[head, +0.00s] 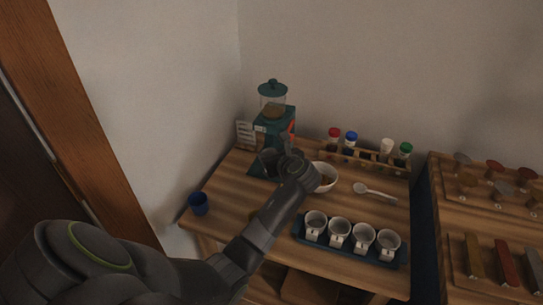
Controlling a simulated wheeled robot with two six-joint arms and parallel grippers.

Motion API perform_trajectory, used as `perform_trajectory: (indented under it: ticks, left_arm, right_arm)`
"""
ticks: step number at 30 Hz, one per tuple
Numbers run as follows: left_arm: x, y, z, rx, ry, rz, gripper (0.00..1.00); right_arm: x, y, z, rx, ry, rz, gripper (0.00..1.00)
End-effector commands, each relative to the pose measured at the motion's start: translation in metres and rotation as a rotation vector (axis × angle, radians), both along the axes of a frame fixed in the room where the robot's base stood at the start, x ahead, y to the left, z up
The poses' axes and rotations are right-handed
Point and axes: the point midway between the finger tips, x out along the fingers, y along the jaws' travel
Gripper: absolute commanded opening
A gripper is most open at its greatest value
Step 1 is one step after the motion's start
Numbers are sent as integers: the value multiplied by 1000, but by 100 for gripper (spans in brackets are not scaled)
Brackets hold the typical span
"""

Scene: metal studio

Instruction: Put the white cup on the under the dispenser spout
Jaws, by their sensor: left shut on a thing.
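The dispenser (272,115) stands at the back of the wooden table, with a teal lid, a clear hopper of brown contents and a teal body. My left gripper (287,147) is in front of its lower body, near the spout area. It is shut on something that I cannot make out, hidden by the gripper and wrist. A dark shape shows just left of the gripper at the dispenser's foot. Several white cups (340,228) stand upright in a row on a dark blue tray (300,233) at the front right. My right gripper is not in view.
A white bowl (332,181) with brown contents sits close right of my left gripper. A spoon (375,191) lies further right. Capped jars (351,139) stand in a wooden rack behind. A blue cup (198,204) stands near the table's left edge. Another wooden stand (460,215) is at right.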

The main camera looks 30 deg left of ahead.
Motion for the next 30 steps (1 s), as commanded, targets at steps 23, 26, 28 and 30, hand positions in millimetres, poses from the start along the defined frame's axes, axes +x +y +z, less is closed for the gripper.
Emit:
perform_trajectory:
  ticks: [23, 26, 28, 30]
  left_arm:
    - [-3, -4, 5, 0, 1, 0, 66]
    - [-7, -12, 10, -3, 1, -1, 66]
    - [-11, -19, 15, -3, 1, -2, 66]
    - [-16, -26, 18, -3, 1, -1, 66]
  right_arm:
    - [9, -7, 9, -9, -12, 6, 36]
    - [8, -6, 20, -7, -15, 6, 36]
    - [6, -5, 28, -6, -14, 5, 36]
    - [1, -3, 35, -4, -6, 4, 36]
